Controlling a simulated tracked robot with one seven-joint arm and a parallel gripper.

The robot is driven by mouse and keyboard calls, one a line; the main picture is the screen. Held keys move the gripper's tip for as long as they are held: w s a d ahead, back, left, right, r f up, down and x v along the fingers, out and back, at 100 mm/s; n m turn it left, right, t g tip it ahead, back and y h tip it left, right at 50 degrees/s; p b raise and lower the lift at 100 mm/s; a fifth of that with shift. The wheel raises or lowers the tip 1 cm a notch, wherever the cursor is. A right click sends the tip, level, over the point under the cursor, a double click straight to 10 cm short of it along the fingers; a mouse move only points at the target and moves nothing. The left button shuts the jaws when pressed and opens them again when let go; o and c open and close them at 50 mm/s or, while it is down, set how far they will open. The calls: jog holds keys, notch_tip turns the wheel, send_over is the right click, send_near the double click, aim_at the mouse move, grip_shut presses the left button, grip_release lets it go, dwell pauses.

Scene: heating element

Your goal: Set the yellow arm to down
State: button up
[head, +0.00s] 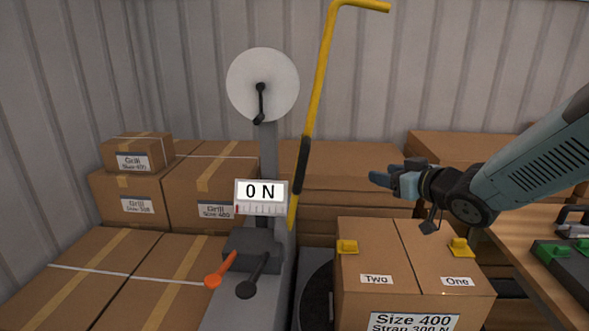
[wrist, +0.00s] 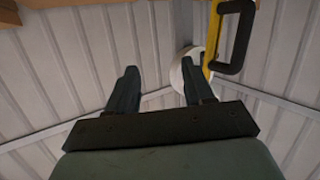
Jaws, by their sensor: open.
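The yellow arm (head: 318,80) stands up, leaning a little to the right, on the grey strapping machine (head: 267,150). In the wrist view, a yellow bar (wrist: 213,38) with a black loop-shaped part (wrist: 239,38) shows at the upper right, beyond the right finger. My gripper (head: 380,178) is open and empty, to the right of the yellow arm and apart from it, above the carton. Both fingers (wrist: 160,75) show in the wrist view with nothing between them.
A display reading 0 N (head: 261,191), an orange lever (head: 220,270) and a black lever (head: 252,277) are on the machine. A carton (head: 375,250) with yellow corner pieces stands below my gripper. Stacked boxes (head: 140,206) fill the left; a table (head: 530,250) is right.

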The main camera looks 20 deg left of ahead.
jog(key=s+a+f+n+g+y, duration=0.1)
jog(key=s+a+n+g+y, duration=0.2)
jog(key=s+a+g+y, duration=0.45)
jog(key=w+a, duration=0.1)
jog(key=a, duration=0.3)
jog(key=w+a+t+h, duration=0.1)
jog(key=w+a, duration=0.1)
jog(key=a, duration=0.3)
jog(key=w+a+t, duration=0.1)
jog(key=w+a, duration=0.1)
jog(key=a, duration=0.3)
jog(key=shift+w+a+f+h, duration=0.2)
jog(key=shift+a+h, duration=0.05)
jog(key=shift+h, duration=0.1)
jog(key=shift+c, duration=0.3)
grip_shut()
jog(key=shift+s+a, duration=0.1)
